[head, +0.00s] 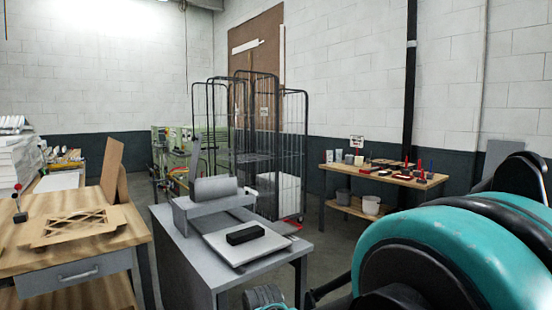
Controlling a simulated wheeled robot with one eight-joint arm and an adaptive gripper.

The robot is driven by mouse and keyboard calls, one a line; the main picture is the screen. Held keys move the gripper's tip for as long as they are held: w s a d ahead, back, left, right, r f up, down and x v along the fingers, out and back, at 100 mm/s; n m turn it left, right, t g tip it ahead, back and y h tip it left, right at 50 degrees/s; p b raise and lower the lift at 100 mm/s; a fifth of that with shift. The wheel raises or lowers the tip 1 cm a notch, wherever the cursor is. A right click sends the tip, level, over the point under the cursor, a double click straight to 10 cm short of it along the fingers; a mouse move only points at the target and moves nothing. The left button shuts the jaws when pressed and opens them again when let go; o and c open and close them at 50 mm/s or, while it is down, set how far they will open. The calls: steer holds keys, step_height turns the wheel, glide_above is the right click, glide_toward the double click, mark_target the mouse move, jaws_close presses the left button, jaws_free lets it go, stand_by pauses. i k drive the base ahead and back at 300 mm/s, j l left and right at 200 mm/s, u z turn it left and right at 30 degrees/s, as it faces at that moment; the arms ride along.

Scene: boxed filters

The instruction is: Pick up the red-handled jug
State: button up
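I cannot make out a red-handled jug for certain in the head view. Small red items (421,166) stand among other things on the wooden table at the back right, too small and far to identify. My gripper is not in view; only a large teal and black part of my own arm fills the lower right.
A grey table (170,250) with a laptop-like slab (235,247) stands in front. A wooden bench (100,262) is at left. A black wire cage trolley (292,150) stands behind. The wooden table (345,172) has pots (371,205) on its lower shelf. Some floor shows before it.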

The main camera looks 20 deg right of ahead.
mark_target(329, 153)
steer(key=i+l+z, duration=0.2)
steer(key=l+z, duration=0.15)
steer(key=i+l+z, duration=0.5)
steer(key=z, duration=0.25)
steer(key=i+l+z, duration=0.3)
steer(key=z, duration=0.15)
steer(key=i+z, duration=0.85)
steer(key=i, duration=0.2)
steer(key=i+u, duration=0.2)
steer(key=i, duration=0.25)
steer(key=i+l+u, duration=0.2)
steer(key=i, duration=0.25)
steer(key=i+l+u, duration=0.2)
steer(key=i, duration=0.3)
steer(key=i+j+u, duration=0.2)
steer(key=i+u, duration=0.25)
steer(key=i+j+u, duration=0.15)
steer(key=i+u, duration=0.15)
steer(key=u, duration=0.2)
steer(key=i+u, duration=0.7)
steer(key=i, duration=0.3)
steer(key=i+l+u, duration=0.1)
steer(key=i+u, duration=0.15)
steer(key=i, duration=0.3)
steer(key=i+l+u, duration=0.25)
steer(key=i, duration=0.3)
